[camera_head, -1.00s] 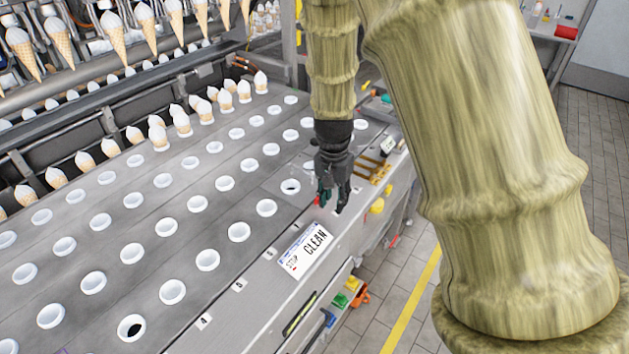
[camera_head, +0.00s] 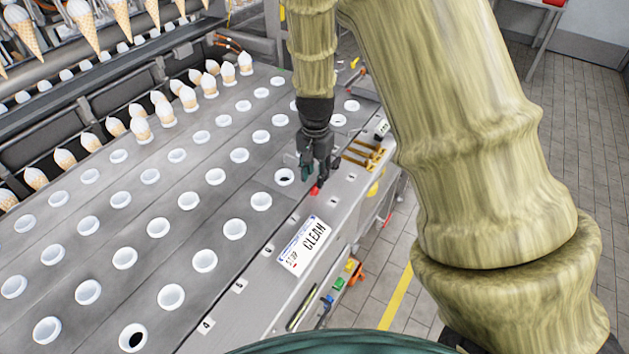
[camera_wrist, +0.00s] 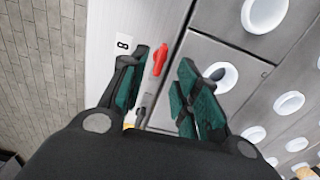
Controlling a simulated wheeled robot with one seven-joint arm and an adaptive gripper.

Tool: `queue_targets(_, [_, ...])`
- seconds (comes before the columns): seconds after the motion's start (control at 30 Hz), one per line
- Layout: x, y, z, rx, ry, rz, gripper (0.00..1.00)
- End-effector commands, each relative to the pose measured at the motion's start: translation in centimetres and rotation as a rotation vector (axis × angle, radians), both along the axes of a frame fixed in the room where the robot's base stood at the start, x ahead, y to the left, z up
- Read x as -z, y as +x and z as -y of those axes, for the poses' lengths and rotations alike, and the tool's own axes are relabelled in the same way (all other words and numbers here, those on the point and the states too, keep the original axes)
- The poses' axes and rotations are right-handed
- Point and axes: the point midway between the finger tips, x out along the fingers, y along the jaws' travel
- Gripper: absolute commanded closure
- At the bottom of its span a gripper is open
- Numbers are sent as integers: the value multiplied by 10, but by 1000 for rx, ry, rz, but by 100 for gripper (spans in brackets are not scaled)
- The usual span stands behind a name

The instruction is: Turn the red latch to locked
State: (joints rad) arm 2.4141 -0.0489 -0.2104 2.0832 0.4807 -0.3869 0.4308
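The red latch (camera_head: 315,189) is a small red piece on the flat metal edge of the machine, beside the row of white cups. It also shows in the wrist view (camera_wrist: 160,58), slim and lying lengthwise along the metal strip. My gripper (camera_head: 326,177) is just above the latch, pointing down at it. In the wrist view, my gripper (camera_wrist: 164,65) has its two green-padded fingers spread apart with nothing between them. The latch shows between the fingertips, closer to the left finger. I cannot tell whether that finger touches it.
A white "CLEAN" sign (camera_head: 304,246) lies along the same edge. Yellow-brown parts (camera_head: 364,155) stand to the right of my gripper. Rows of white cup holders (camera_head: 205,261) fill the machine top. Cones (camera_head: 188,98) stand at the back. Tiled floor is open on the right.

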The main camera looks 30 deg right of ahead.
Motion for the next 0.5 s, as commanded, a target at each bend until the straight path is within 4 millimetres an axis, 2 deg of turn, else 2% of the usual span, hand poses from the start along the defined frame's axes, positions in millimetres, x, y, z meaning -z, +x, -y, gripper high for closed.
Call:
queue_targets(0.3, [32,0,-2,-2,1,-3,69])
queue_targets(0.5, [42,0,-1,-2,0,-1,69])
